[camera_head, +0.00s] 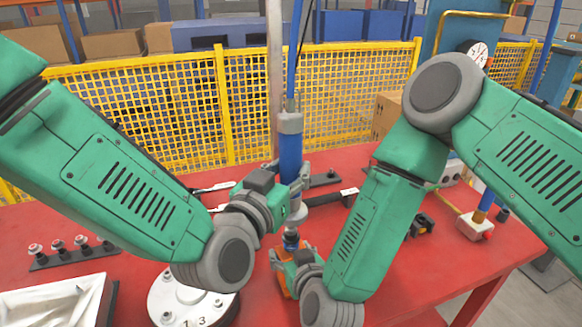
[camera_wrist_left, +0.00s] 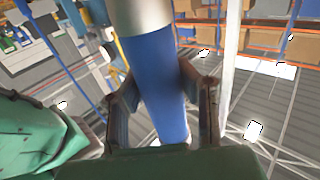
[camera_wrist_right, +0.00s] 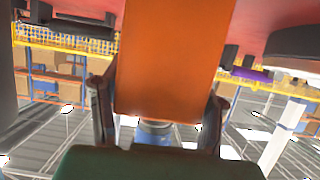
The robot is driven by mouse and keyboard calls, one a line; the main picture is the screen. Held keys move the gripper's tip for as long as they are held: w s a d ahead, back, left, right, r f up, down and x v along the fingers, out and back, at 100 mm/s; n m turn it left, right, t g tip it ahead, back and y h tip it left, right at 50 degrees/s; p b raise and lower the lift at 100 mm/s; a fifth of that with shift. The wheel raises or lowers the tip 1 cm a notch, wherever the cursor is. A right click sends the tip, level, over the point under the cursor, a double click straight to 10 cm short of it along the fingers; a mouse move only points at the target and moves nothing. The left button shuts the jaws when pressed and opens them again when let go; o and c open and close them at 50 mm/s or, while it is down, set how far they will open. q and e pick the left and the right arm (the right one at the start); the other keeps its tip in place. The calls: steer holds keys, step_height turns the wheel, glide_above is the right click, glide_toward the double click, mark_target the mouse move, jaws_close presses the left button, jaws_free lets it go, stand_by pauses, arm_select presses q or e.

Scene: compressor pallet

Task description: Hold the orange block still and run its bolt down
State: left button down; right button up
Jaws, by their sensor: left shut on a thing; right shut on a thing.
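A blue cylindrical driver (camera_head: 290,155) with grey collars hangs upright from above, over the red table. My left gripper (camera_head: 294,188) is shut around its blue body, which also fills the middle of the left wrist view (camera_wrist_left: 155,85). The orange block (camera_head: 284,283) sits low, under the driver, mostly hidden by my right gripper (camera_head: 292,264). That gripper is shut on the block, whose broad orange face shows between the fingers in the right wrist view (camera_wrist_right: 170,65). The driver's lower end reaches down to the block. The bolt is hidden, so I cannot tell whether the driver touches it.
A white round flange (camera_head: 190,300) with bolts and a white-lined tray (camera_head: 55,300) are at the front left. A dark strip with several fittings (camera_head: 75,252) lies behind them. A yellow mesh fence (camera_head: 170,115) stands behind the red table (camera_head: 480,262). Small parts lie at right.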

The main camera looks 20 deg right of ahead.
mark_target(284, 130)
arm_select(q)
steer(key=shift+f, duration=0.65)
arm_select(e)
steer(key=shift+w+r, duration=0.1)
steer(key=shift+r, duration=0.1)
stand_by(1.1)
arm_select(q)
steer(key=shift+r, duration=4.8)
arm_select(e)
steer(key=shift+f, duration=0.1)
steer(key=o, duration=1.5)
